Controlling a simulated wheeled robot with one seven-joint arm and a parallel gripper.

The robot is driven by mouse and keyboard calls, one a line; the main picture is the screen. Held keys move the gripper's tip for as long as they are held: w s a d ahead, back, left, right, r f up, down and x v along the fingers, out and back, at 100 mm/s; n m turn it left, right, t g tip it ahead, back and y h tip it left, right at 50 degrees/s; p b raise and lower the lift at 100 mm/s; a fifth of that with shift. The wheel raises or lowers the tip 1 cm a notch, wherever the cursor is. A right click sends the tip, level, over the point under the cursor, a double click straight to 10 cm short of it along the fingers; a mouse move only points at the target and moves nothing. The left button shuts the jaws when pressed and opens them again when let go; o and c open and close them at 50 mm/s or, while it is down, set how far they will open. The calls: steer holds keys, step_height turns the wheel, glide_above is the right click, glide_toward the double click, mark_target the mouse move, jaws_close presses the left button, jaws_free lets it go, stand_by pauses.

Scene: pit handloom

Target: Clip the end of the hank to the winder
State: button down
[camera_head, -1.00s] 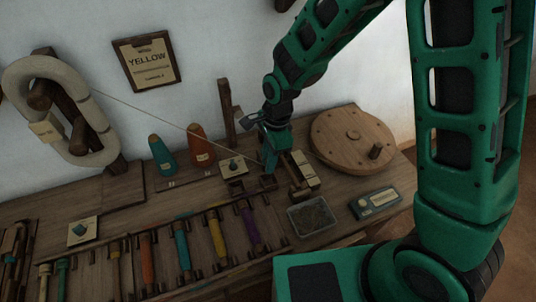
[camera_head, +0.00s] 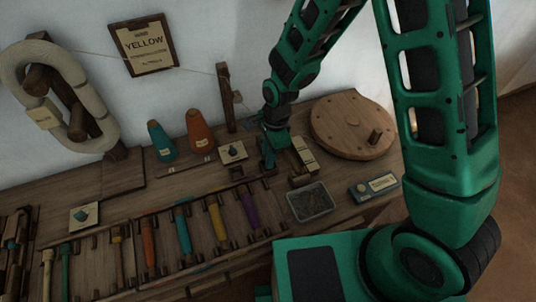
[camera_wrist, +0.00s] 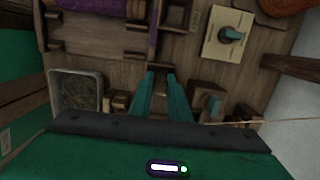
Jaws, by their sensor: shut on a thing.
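The hank (camera_head: 17,85), a cream oval loop, hangs on wooden pegs at the left. Its thin yarn runs rightward past the sign toward the upright post. My gripper (camera_head: 268,160) is low over the bench, left of the winder's big wooden disc (camera_head: 352,126) with its dark crank knob. In the wrist view, my gripper (camera_wrist: 161,76) has its narrow teal fingers close together over small wooden blocks. The yarn (camera_wrist: 275,122) comes in from the right toward the gripper and is lost at its body. The held yarn end is too small to make out, and I cannot tell any clip.
An upright post (camera_head: 225,97) stands just left of my gripper. A wooden block (camera_head: 304,154), a dark tray (camera_head: 310,201) and a small labelled box (camera_head: 374,187) lie close by. Teal (camera_head: 160,142) and orange (camera_head: 200,130) cones stand behind racked coloured bobbins (camera_head: 183,229).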

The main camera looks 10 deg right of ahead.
steer(key=c, duration=1.6)
jaws_free()
steer(key=shift+o, duration=0.7)
steer(key=shift+o, duration=1)
steer(key=shift+r, duration=4.05)
